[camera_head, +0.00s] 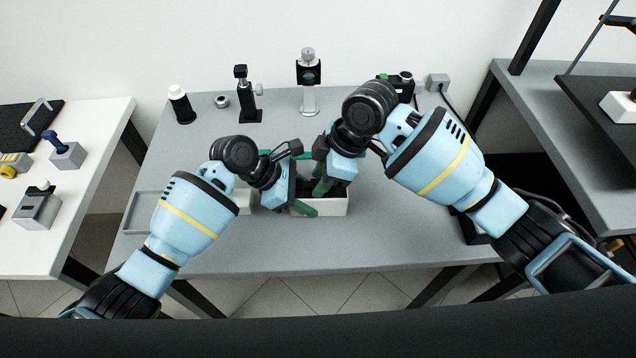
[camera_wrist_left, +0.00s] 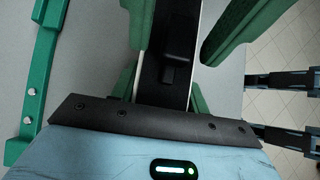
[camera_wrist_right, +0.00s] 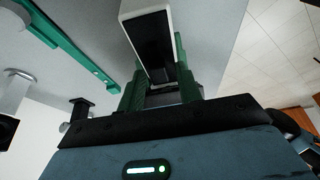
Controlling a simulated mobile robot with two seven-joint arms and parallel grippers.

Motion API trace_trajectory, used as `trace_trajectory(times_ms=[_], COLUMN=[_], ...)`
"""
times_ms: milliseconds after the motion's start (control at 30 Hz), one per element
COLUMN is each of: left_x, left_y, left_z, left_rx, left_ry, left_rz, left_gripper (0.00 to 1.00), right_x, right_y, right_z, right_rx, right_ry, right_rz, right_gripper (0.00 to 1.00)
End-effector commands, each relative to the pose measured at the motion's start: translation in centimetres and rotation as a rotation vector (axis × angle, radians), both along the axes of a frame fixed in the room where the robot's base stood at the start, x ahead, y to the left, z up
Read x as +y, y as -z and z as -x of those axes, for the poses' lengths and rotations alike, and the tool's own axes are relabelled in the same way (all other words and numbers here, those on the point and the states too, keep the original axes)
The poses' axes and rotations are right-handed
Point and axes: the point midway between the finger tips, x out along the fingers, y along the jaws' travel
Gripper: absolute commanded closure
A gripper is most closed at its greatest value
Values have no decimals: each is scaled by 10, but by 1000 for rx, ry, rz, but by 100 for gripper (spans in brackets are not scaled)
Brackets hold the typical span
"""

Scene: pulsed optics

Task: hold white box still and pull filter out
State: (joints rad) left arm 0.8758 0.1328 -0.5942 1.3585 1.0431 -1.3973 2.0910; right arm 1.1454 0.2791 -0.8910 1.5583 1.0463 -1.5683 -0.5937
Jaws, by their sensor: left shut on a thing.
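The white box (camera_head: 335,207) stands on the grey table, its dark interior facing up. My left gripper (camera_head: 303,205) is shut on the left end of the box, with a green finger in front of its front wall. In the left wrist view, the box (camera_wrist_left: 192,45) lies between green fingers. My right gripper (camera_head: 325,187) is over the box opening. Its green fingers (camera_wrist_right: 160,88) are apart in the right wrist view and point towards the box (camera_wrist_right: 171,35). A dark block shows in the box; I cannot clearly make out the filter, which the grippers partly hide.
A green bar (camera_wrist_right: 62,42) lies beside the box. Optical mounts (camera_head: 309,85) and (camera_head: 247,100) and a black-and-white cylinder (camera_head: 181,105) stand along the back. A grey tray (camera_head: 140,212) is at the left. The front of the table is clear.

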Motion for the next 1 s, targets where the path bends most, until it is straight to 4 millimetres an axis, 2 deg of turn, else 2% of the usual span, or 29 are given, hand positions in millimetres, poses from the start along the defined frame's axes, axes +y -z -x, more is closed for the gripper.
trace_trajectory(times_ms=[33, 200, 267, 533, 1000], left_x=[2, 2, 3, 3, 3], left_y=[9, 9, 9, 9, 9], left_z=[3, 3, 3, 3, 3], left_rx=[13, 13, 13, 14, 14], left_ry=[1, 1, 1, 1, 1], left_rz=[-13, -13, -13, -14, -14], left_gripper=[96, 96, 96, 96, 96], right_x=[0, 0, 0, 0, 0], right_y=[2, 2, 2, -1, -21], right_z=[0, 0, 0, 0, 0], right_rx=[2, 2, 3, 2, 2], right_ry=[0, 0, 0, -1, -1], right_rz=[0, 0, 0, 0, 0], right_gripper=[72, 94, 100, 100, 100])
